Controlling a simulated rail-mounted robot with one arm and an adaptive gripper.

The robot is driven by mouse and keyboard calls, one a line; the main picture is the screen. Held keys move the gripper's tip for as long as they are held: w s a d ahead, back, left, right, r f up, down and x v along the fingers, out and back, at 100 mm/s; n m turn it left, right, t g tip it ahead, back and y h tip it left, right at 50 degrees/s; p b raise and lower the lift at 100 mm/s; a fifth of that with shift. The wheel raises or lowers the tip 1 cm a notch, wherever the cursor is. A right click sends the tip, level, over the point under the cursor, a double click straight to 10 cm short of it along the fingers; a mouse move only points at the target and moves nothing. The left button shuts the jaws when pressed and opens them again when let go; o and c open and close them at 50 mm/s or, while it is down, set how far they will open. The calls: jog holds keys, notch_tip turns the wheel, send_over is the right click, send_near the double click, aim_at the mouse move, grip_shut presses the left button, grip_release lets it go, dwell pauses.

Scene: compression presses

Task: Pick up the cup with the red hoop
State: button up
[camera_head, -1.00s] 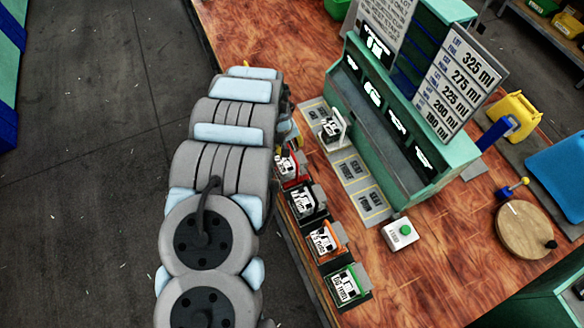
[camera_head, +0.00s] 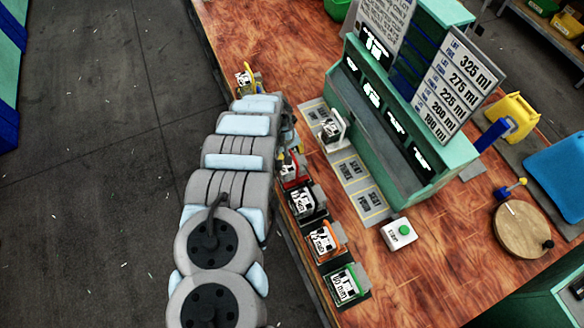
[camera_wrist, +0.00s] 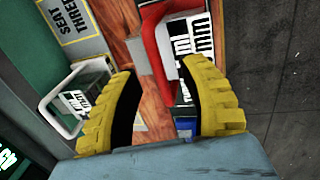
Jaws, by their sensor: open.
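The cup with the red hoop (camera_head: 291,168) stands in the row along the table's near edge, partly hidden by my arm in the head view. In the wrist view its red hoop (camera_wrist: 158,58) reaches down between the yellow fingers of my gripper (camera_wrist: 161,75). Its white label with black print shows beside the hoop. My gripper is open, with one finger on each side of the hoop. I cannot tell whether a finger touches it. In the head view the fingers are hidden behind my arm.
A white-hooped cup (camera_head: 332,130) stands on the seat strip and shows close left in the wrist view (camera_wrist: 76,101). Black (camera_head: 304,201), orange (camera_head: 325,240) and green (camera_head: 346,284) hooped cups line the edge below; a yellow-hooped one (camera_head: 246,80) stands above. The green press (camera_head: 385,120) is to the right.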

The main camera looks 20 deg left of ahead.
jog(key=shift+w+d+f, duration=0.1)
jog(key=shift+d+f, duration=0.05)
jog(key=shift+f, duration=0.6)
jog(key=shift+w, duration=0.1)
jog(key=shift+f, duration=0.1)
grip_shut()
